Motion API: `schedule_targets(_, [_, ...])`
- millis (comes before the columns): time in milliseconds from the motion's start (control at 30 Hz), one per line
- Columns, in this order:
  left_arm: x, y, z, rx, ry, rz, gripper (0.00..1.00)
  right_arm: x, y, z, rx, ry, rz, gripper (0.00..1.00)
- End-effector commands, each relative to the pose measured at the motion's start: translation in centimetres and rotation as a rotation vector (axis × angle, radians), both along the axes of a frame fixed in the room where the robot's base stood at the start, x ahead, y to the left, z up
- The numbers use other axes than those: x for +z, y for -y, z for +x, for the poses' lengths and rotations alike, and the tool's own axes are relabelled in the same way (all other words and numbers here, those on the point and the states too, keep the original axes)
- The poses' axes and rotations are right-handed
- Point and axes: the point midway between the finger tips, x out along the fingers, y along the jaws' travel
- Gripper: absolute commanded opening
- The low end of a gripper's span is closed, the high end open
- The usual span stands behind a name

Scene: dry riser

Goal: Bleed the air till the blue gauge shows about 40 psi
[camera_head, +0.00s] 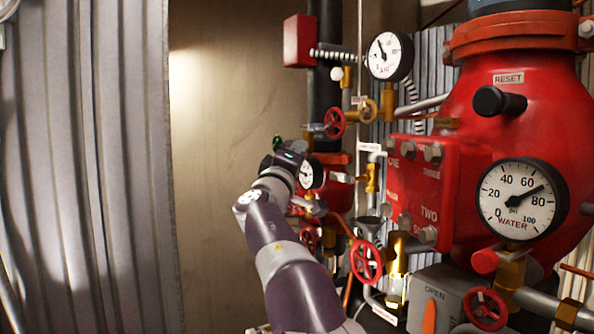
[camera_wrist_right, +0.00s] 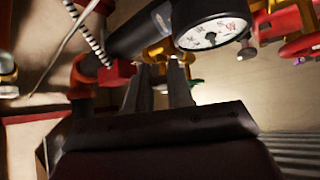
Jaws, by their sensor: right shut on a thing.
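No gauge face looks blue. The upper gauge (camera_head: 389,55) has a white face, a black rim and a red word. A smaller white gauge (camera_head: 308,174) sits partly behind my right wrist. A white gauge with a red word shows tilted in the wrist view (camera_wrist_right: 212,32). My right gripper (camera_head: 288,157) is at the pipework left of the red valve body. In the wrist view its fingers (camera_wrist_right: 162,70) are close together at a brass fitting (camera_wrist_right: 158,48). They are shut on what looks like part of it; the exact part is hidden. My left gripper is out of view.
The WATER gauge (camera_head: 520,200) reads between 60 and 80. The red valve body (camera_head: 465,110) fills the right side. Red handwheels (camera_head: 366,262) and brass valves crowd the pipes. Corrugated metal (camera_head: 90,150) stands at left, with a bare wall (camera_head: 225,180) beside it.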

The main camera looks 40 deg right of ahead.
Motion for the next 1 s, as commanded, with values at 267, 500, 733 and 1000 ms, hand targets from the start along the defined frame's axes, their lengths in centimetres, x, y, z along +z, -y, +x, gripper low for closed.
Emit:
schedule_targets(267, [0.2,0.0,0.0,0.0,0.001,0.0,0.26,-0.1,0.0,0.1,0.001,-0.005,0.002,0.34])
schedule_targets(500, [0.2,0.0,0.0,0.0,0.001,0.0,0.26,-0.1,0.0,0.1,0.001,-0.005,0.002,0.43])
schedule_targets(733, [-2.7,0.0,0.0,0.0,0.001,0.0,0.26,-1.8,-1.7,-1.0,0.004,-0.003,0.001,0.43])
schedule_targets(1000, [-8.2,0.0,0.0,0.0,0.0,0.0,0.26,-4.6,-7.3,-4.7,0.005,-0.003,0.002,0.43])
